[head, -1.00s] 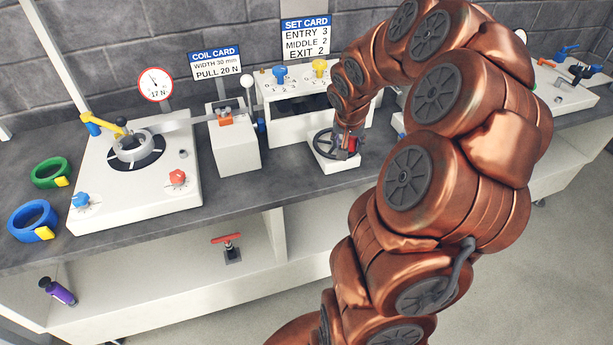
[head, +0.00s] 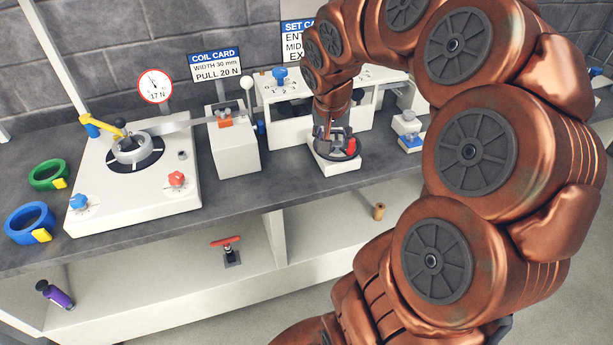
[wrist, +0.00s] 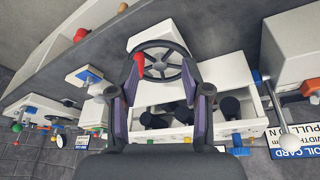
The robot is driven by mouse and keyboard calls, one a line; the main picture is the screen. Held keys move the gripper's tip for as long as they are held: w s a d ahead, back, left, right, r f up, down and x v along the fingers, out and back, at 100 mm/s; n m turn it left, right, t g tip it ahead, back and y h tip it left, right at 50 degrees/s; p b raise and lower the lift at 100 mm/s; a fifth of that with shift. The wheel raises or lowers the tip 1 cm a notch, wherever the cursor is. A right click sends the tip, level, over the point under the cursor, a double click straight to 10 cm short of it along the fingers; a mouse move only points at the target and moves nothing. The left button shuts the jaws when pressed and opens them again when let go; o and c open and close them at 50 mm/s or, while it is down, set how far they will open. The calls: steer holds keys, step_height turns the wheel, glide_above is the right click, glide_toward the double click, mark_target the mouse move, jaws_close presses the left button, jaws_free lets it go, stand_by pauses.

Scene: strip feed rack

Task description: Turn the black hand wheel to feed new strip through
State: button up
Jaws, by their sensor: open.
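The black hand wheel (head: 342,156) lies on a small white block on the bench. Its red knob (head: 351,147) is on the right side of the wheel in the head view. My gripper (head: 325,131) is low at the wheel's left and back part. In the wrist view the wheel (wrist: 160,43) lies ahead of my gripper (wrist: 164,68), whose fingers are spread apart with nothing held. The red knob (wrist: 139,61) is close to the left fingertip; I cannot tell if they touch. The metal strip (head: 176,126) runs from the coil towards the orange clamp.
A white unit with the coil (head: 131,150) and a gauge (head: 155,86) stands left. A white post block (head: 236,150) is left of the wheel. A white rack with a blue knob (head: 279,76) stands behind it. Blue (head: 20,228) and green (head: 42,177) rolls lie far left.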

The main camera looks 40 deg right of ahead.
steer(key=s+a+n+g+y+p, duration=0.1)
steer(key=s+a+n, duration=0.3)
steer(key=a, duration=0.8)
steer(key=shift+s+a, duration=0.25)
steer(key=shift+s, duration=1)
steer(key=m+g+y+p, duration=0.1)
steer(key=m+y+p, duration=0.1)
steer(key=p, duration=0.1)
glide_toward(352, 138)
step_height(352, 138, down, 3)
steer(key=shift+w+a+r, duration=0.1)
steer(key=shift+w, duration=0.05)
steer(key=shift+f+m, duration=0.3)
steer(key=shift+f, duration=0.2)
steer(key=shift+f+p, duration=1)
steer(key=shift+f, duration=2.5)
